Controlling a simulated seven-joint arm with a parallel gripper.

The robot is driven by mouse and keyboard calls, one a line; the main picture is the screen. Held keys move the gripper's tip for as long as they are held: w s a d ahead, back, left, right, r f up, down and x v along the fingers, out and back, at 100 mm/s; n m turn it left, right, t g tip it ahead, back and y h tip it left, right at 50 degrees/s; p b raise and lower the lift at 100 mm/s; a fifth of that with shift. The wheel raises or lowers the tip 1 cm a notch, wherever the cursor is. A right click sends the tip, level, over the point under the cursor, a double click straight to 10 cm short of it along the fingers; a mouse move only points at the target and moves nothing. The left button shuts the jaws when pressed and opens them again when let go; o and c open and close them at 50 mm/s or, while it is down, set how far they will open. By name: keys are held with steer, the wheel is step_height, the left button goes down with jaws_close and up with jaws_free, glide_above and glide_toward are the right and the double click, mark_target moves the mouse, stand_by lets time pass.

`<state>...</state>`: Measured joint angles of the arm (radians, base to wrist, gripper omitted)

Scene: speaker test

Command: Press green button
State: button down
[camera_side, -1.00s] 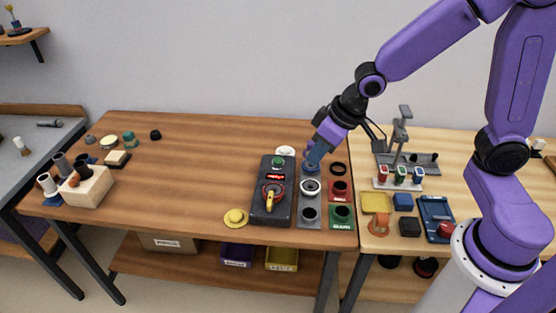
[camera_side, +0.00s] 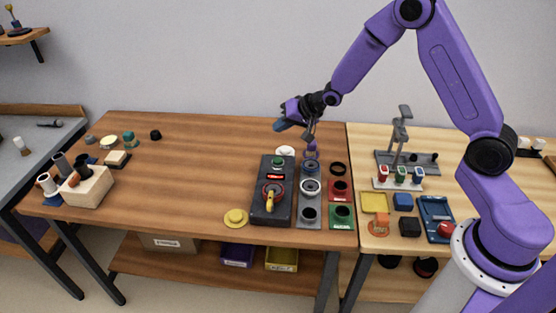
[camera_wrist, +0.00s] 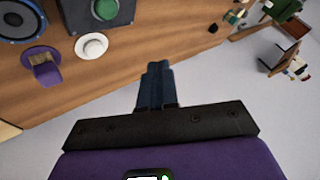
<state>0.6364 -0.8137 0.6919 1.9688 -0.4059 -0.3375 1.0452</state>
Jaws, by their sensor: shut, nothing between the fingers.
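The green button (camera_side: 278,161) is a round cap near the far end of a black control box (camera_side: 261,211). It also shows at the top of the wrist view (camera_wrist: 106,9), partly cut by the frame edge. Its box has a red lit display and a red dial with a yellow lever. My gripper (camera_side: 280,125) is raised over the back of the table, beyond the box and apart from the button. Its dark blue fingers (camera_wrist: 158,70) are together with nothing between them.
A purple piece (camera_wrist: 44,70) stands beside a speaker cone (camera_wrist: 16,20), right of the box. A white round piece (camera_side: 286,150) lies just behind the box. A yellow piece (camera_side: 236,217) lies left of it. The table's middle is clear.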

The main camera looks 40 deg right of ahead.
mark_target(281, 160)
steer(key=shift+f, duration=0.15)
steer(key=shift+f, duration=4.25)
steer(key=shift+f, duration=0.95)
steer(key=shift+r, duration=0.95)
steer(key=shift+r, duration=2.5)
steer(key=shift+a, duration=0.1)
